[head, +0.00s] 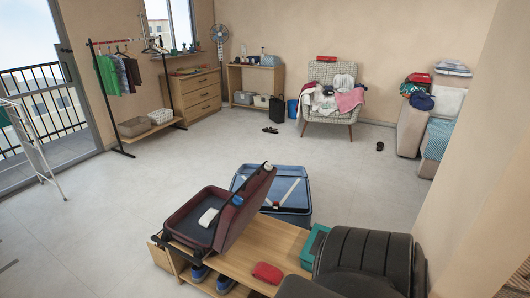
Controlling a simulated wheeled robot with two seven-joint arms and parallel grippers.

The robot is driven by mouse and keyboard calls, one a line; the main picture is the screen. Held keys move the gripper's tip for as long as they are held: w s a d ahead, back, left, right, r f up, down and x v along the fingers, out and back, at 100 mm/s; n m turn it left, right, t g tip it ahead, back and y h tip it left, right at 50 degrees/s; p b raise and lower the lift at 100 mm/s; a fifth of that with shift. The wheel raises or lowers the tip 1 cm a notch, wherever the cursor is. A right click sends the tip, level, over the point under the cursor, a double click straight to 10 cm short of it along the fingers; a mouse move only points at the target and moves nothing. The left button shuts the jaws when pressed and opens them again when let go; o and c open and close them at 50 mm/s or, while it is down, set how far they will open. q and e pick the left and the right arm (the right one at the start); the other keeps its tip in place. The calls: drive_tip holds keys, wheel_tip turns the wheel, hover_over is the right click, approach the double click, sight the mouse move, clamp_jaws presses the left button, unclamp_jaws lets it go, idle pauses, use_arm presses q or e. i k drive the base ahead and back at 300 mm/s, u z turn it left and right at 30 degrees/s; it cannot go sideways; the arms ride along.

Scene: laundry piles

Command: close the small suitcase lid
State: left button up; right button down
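A small maroon suitcase lies open on a wooden bench (245,258) in the lower middle of the head view. Its base (183,218) has a dark lining and holds a small white item (208,217). Its lid (245,205) stands raised and tilted on the right side of the base, leaning up and away to the right. A larger blue case (290,208) stands open on the floor behind the bench, with white crossed straps inside. It is partly hidden by the maroon lid. Neither of my grippers shows in this view.
A red pouch (267,273) and a green case (313,246) lie on the bench. A large black ribbed object (365,250) fills the lower right. Blue shoes (200,272) sit under the bench. An armchair (328,112) with clothes stands far back. The floor (110,195) at left is clear.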

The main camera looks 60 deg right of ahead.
sight(232, 220)
drive_tip(key=z, duration=1.05)
